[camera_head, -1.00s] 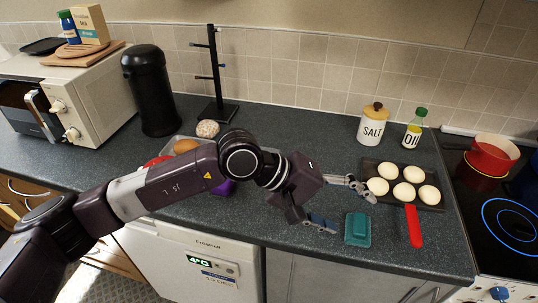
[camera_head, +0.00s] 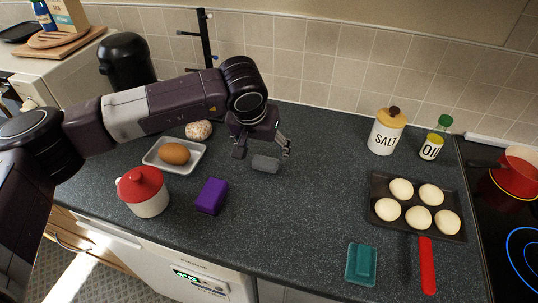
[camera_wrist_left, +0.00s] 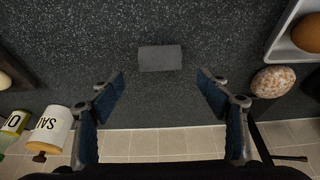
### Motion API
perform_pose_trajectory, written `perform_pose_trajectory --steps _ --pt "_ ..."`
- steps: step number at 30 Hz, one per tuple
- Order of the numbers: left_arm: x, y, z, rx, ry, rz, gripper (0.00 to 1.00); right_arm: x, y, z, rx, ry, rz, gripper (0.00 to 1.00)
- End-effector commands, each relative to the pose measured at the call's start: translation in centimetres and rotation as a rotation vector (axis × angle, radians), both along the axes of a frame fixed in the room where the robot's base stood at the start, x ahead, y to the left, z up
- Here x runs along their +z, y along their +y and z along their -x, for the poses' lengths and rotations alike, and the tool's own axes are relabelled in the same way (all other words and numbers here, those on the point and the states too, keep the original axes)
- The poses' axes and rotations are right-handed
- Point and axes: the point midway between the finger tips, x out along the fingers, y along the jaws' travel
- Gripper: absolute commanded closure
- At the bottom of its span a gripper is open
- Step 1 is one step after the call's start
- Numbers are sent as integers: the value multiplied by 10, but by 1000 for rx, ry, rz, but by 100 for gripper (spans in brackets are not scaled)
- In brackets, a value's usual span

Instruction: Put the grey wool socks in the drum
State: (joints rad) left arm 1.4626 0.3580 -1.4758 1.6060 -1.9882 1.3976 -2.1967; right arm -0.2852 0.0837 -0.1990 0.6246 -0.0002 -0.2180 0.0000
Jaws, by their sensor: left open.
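A small grey roll, which looks like the grey wool socks (camera_head: 265,163), lies on the dark speckled worktop near the middle. In the left wrist view the socks (camera_wrist_left: 160,58) lie between and beyond the fingertips. My left gripper (camera_head: 262,147) is open and empty, pointing down just behind the socks. In the left wrist view its fingers (camera_wrist_left: 160,86) are spread wider than the socks, with none touching visible. I see no drum. My right gripper is not in view.
A white tray with a brown egg (camera_head: 174,153), a speckled ball (camera_head: 199,130), a red-lidded pot (camera_head: 146,192) and a purple block (camera_head: 211,196) stand left. A bun pan (camera_head: 378,219), teal block (camera_head: 361,265), salt jar (camera_head: 386,134) and hob (camera_head: 500,240) are right. Worktop between is clear.

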Motion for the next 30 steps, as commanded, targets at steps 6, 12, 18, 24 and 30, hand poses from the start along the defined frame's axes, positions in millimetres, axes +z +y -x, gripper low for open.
perform_pose_trajectory --steps 6,12,18,24,30 --pt "-21 -3 -7 -1 3 0 30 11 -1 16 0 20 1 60" --pt "-44 -4 -16 0 6 0 30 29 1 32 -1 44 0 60" --pt "-65 -6 -24 0 2 0 30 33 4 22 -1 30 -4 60" --pt "-67 -6 -25 -2 0 1 30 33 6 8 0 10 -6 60" --pt "-67 -6 -25 -1 2 1 46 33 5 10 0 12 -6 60"
